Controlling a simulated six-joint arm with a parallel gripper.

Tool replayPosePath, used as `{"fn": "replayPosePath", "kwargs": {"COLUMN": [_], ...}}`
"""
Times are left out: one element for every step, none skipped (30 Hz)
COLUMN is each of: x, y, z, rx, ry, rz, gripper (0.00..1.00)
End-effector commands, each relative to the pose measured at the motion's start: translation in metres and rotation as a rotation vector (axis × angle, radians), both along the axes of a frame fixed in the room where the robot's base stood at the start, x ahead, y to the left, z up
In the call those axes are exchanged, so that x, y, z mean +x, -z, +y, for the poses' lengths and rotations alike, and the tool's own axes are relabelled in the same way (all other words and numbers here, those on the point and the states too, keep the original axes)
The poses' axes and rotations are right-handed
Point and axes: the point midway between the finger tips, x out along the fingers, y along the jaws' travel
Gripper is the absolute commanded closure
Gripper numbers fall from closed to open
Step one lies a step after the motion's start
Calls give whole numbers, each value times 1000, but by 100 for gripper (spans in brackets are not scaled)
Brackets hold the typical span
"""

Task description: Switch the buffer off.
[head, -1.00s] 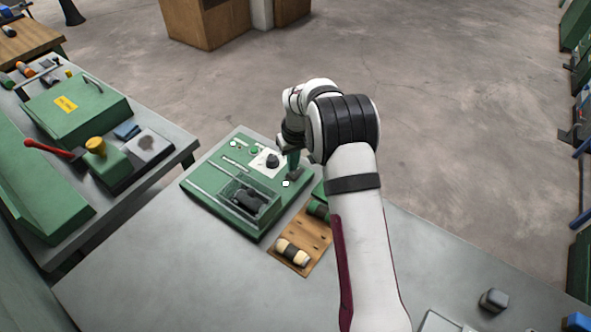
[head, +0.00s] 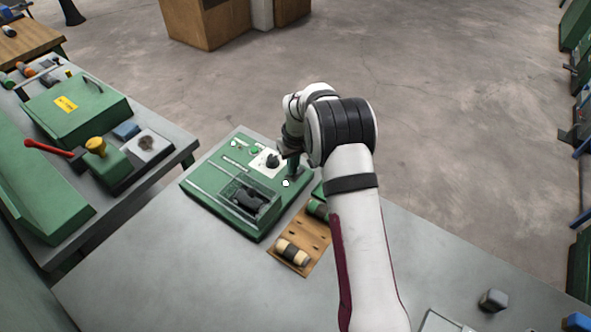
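The buffer (head: 215,201) is a green flat-based machine on the grey bench, left of my arm. A black knob (head: 273,160) stands on a white plate near its far right side. A clear-sided bay (head: 262,215) at its near side holds a dark part (head: 246,199). A small green button (head: 255,150) and white round pieces sit on its top. My gripper (head: 293,173) points down at the buffer's right edge, just right of the knob. My wrist partly hides it, and I cannot tell whether its fingers are apart or whether it touches the knob.
A wooden rack (head: 312,243) beside the buffer holds a cream-and-dark spool (head: 292,252) and a green one (head: 318,209). The bench (head: 170,275) is clear at front left. Another bench with green machines stands at left.

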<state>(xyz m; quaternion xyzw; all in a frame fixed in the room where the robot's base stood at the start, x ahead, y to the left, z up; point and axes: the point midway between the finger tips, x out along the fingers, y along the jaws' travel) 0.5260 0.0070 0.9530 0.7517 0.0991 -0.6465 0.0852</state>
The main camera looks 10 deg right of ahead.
Motion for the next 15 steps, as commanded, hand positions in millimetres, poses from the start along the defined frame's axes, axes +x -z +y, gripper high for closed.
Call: {"fn": "replayPosePath", "kwargs": {"x": [0, 0, 0, 0, 0, 0, 0, 1, 1, 0, 0, 1, 1, 0, 1], "y": [1, 1, 1, 0, -2, -6, -9, -13, -18, -21, -24, -29, -32, -36, -40], "z": [0, 0, 0, 0, 0, 0, 0, 0, 0, 0, 0, 0, 0, 0, 0], "rx": [0, 0, 0, 0, 0, 0, 0, -1, -1, -1, -1, -1, 0, 1, 1], "ry": [0, 0, 0, 0, 0, 0, 0, -1, -1, -1, -1, -1, 0, 0, 0], "rz": [0, 1, 0, 0, -1, -1, -1, -2, -2, -1, -1, -2, -2, -2, -2], "gripper": [100, 100, 100, 100, 100, 100, 100, 100, 100, 100, 100, 100, 100, 100, 100]}}
